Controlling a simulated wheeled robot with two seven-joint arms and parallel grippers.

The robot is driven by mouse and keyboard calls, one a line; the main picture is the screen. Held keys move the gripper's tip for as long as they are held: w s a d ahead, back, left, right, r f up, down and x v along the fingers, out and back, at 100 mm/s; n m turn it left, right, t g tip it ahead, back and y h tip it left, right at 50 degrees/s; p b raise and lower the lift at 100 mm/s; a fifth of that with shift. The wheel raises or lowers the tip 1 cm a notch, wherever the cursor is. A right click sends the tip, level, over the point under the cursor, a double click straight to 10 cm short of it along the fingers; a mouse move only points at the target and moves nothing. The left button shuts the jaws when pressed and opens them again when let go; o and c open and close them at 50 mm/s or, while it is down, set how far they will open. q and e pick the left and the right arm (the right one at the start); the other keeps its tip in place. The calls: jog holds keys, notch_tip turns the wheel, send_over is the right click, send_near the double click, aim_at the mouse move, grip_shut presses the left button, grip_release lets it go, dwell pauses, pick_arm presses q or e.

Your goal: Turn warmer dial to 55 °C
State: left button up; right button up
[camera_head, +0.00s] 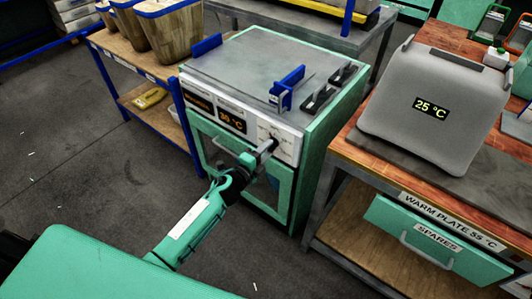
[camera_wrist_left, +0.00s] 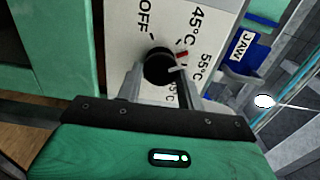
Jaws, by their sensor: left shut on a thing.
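The warmer (camera_head: 308,185) is a green cabinet with a white front panel; its orange display (camera_head: 232,120) seems to read 30 °C. The black round dial (camera_wrist_left: 158,66) sits on that panel among the printed marks OFF, 45 °C and 55 °C; a further label is partly hidden by a finger. A red mark and a pale line show at the dial's right side, towards the 45 °C and 55 °C labels; the exact setting is unclear. My left gripper (camera_head: 263,151) reaches the panel, its fingers (camera_wrist_left: 159,80) shut on the dial from both sides. My right gripper is not in view.
A grey unit (camera_head: 432,110) showing 25 °C stands on the right bench, above a "WARM PLATE 55 °C" label (camera_head: 452,219). Blue brackets (camera_head: 287,88) and black handles (camera_head: 326,90) sit on the warmer's top. Wooden bins (camera_head: 170,35) stand on the blue-framed shelf at left.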

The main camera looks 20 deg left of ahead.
pick_arm(q)
jog(key=shift+f+m+b, duration=0.15)
jog(key=shift+m+b, duration=0.35)
jog(key=shift+m, duration=1.05)
jog(key=shift+f+m+b, duration=0.1)
jog(key=shift+m+b, duration=0.35)
jog(key=shift+m, duration=1.1)
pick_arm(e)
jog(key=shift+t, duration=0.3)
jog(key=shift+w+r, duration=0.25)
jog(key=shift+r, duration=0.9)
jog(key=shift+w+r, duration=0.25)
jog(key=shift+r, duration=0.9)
pick_arm(q)
jog(key=o, duration=1)
jog(key=shift+r, duration=0.1)
jog(key=shift+c, duration=0.2)
jog(key=shift+s+a, duration=0.25)
jog(key=shift+s, duration=0.3)
jog(key=b+v, duration=0.1)
jog(key=v, duration=1.1)
jog(key=shift+s, duration=0.3)
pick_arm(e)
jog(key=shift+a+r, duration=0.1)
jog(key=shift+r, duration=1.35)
